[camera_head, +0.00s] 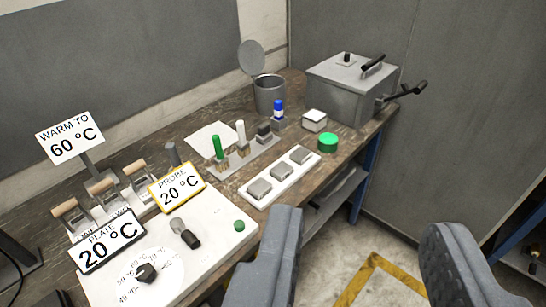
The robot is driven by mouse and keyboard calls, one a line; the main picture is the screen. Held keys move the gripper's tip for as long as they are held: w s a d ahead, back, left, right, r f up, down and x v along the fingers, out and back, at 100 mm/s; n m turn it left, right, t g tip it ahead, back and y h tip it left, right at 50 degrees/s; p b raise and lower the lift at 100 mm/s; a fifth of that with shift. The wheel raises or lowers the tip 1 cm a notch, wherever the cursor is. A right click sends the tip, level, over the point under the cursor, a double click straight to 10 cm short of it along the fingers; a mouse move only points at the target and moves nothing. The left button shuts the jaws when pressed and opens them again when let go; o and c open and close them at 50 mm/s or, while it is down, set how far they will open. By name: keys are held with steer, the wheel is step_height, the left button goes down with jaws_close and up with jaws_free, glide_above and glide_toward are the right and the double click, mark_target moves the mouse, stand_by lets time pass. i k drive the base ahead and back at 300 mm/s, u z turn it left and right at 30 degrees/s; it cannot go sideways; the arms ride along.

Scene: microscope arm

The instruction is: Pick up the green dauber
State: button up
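The green dauber (217,147) appears to be the upright stick with a green handle and a brownish lower end at the left end of a small grey rack (236,166) on the wooden bench. A similar white-handled one (240,132) stands beside it, and a dark-topped piece (264,130) stands to their right. My gripper (366,222) is open and empty, its two grey fingers wide apart at the lower right. It is well apart from the dauber, over the floor in front of the bench in this view.
A white tray (256,203) with grey blocks lies in front of the rack. A round green item (328,140), a blue-capped bottle (279,110), an open grey pot (269,94) and a lidded metal box (343,92) stand to the right. A white panel (205,254) with signs fills the left.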

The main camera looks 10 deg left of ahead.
mark_target(221, 162)
steer(key=z, duration=1.4)
steer(key=i, duration=2.3)
steer(key=u, duration=3.15)
steer(key=i, duration=0.7)
steer(key=u, duration=0.25)
